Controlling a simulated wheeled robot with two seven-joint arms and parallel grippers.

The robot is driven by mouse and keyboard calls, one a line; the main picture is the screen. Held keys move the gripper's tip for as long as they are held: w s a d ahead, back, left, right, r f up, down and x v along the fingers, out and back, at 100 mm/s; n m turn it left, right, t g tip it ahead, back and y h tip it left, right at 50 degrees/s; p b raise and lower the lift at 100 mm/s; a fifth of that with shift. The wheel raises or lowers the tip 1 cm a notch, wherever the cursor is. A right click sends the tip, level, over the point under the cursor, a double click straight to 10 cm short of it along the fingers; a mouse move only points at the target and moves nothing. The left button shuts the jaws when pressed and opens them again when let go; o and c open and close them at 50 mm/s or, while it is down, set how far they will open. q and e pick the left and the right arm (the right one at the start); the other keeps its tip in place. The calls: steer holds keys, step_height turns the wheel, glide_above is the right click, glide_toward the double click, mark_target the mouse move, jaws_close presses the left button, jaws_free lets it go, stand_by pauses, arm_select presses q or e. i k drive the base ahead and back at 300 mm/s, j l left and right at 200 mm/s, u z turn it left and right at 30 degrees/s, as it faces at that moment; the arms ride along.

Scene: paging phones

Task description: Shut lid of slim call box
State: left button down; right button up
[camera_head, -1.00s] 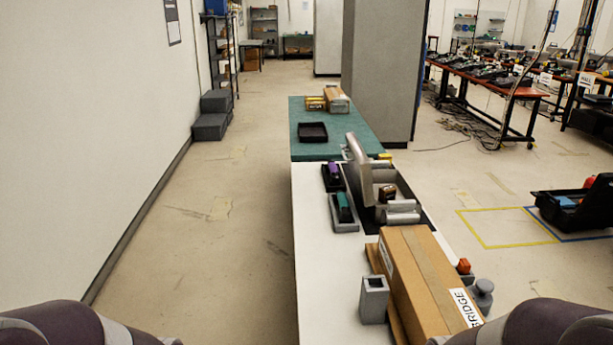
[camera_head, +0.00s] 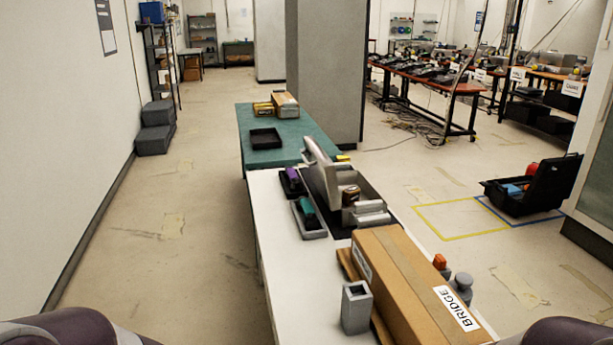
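A grey box (camera_head: 371,206) with a raised lid (camera_head: 318,165) sits on a black mat (camera_head: 401,223) on the white table. I take it to be the slim call box. Its lid stands up, tilted, on the left side of the box. A small brown item (camera_head: 351,195) shows inside or against the box; I cannot tell which. Neither gripper is in view. Only my upper arm parts show at the bottom left and bottom right corners.
Left of the box, a purple item (camera_head: 291,179) and a teal item (camera_head: 306,208) lie in small trays. A long cardboard box labelled BRIDGE (camera_head: 400,275) and a grey open-topped holder (camera_head: 355,308) stand nearer. A teal table (camera_head: 289,142) adjoins behind.

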mark_target(322, 169)
steer(key=k+z, duration=0.3)
steer(key=k+l+z, duration=0.35)
steer(key=k, duration=0.15)
steer(key=k+l+z, duration=0.15)
steer(key=k+z, duration=0.15)
steer(key=i+j+z, duration=0.2)
steer(key=j, duration=0.25)
steer(key=i+j+z, duration=0.15)
steer(key=j, duration=0.35)
steer(key=i+j+z, duration=0.2)
steer(key=j, duration=0.3)
steer(key=j+z, duration=0.15)
steer(key=j, duration=0.35)
steer(key=i+j+z, duration=0.2)
steer(key=j, duration=0.35)
steer(key=i+j, duration=0.1)
steer(key=j, duration=0.75)
steer(key=i+j, duration=0.1)
steer(key=j, duration=1.6)
steer(key=i+j, duration=0.15)
steer(key=j, duration=0.7)
